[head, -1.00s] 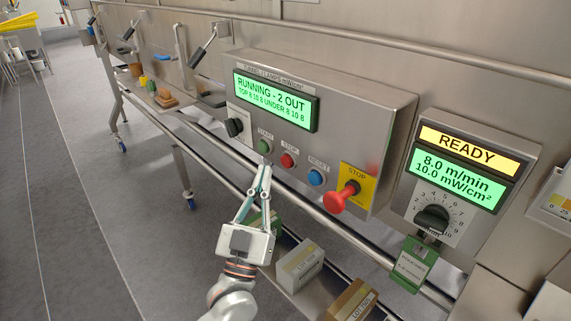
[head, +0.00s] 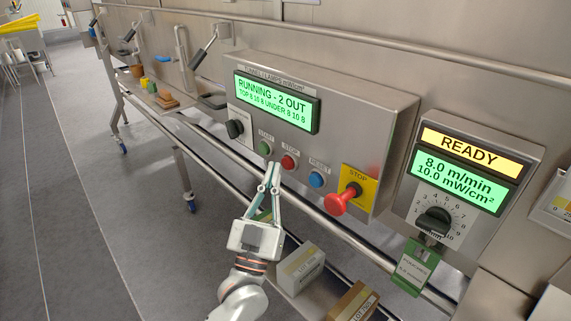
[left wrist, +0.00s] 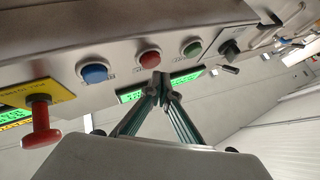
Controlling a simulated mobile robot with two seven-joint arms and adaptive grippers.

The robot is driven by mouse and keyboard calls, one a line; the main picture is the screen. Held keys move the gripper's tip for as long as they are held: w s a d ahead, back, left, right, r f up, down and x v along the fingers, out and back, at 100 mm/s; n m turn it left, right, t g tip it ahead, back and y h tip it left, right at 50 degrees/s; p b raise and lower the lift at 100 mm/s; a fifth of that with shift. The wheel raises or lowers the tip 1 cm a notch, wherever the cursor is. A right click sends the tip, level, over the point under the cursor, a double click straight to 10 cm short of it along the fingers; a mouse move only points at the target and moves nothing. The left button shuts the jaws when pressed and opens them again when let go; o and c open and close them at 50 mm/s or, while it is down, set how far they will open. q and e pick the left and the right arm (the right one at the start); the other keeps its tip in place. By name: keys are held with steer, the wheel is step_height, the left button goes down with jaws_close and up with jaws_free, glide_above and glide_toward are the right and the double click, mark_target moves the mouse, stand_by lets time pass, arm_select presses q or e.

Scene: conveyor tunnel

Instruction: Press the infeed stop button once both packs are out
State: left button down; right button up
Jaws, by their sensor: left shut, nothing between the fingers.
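The control panel has a green START button (head: 265,147), a red STOP button (head: 289,161) and a blue RESET button (head: 317,178) in a row. A large red mushroom STOP knob (head: 338,202) stands out from a yellow plate at its right. The panel display (head: 272,99) reads "RUNNING - 2 OUT". My left gripper (head: 271,170) is shut and empty, its tips just below and left of the red STOP button in the head view. In the left wrist view, the tips (left wrist: 160,78) are close to the red button (left wrist: 149,58); contact cannot be told. My right gripper is not in view.
A black selector (head: 235,128) sits left of the buttons. Boxes (head: 299,268) lie on a shelf beneath the rails. Grey floor is clear at left.

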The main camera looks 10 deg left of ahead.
arm_select(q)
steer(key=shift+w, duration=0.1)
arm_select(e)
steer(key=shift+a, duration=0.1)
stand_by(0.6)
arm_select(q)
steer(key=shift+w+d, duration=0.25)
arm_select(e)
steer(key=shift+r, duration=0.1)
arm_select(q)
steer(key=shift+w+d, duration=0.35)
steer(key=shift+w, duration=0.1)
stand_by(0.9)
stand_by(0.3)
steer(key=shift+s+a+p, duration=0.45)
steer(key=shift+s+a, duration=0.15)
steer(key=shift+s, duration=0.2)
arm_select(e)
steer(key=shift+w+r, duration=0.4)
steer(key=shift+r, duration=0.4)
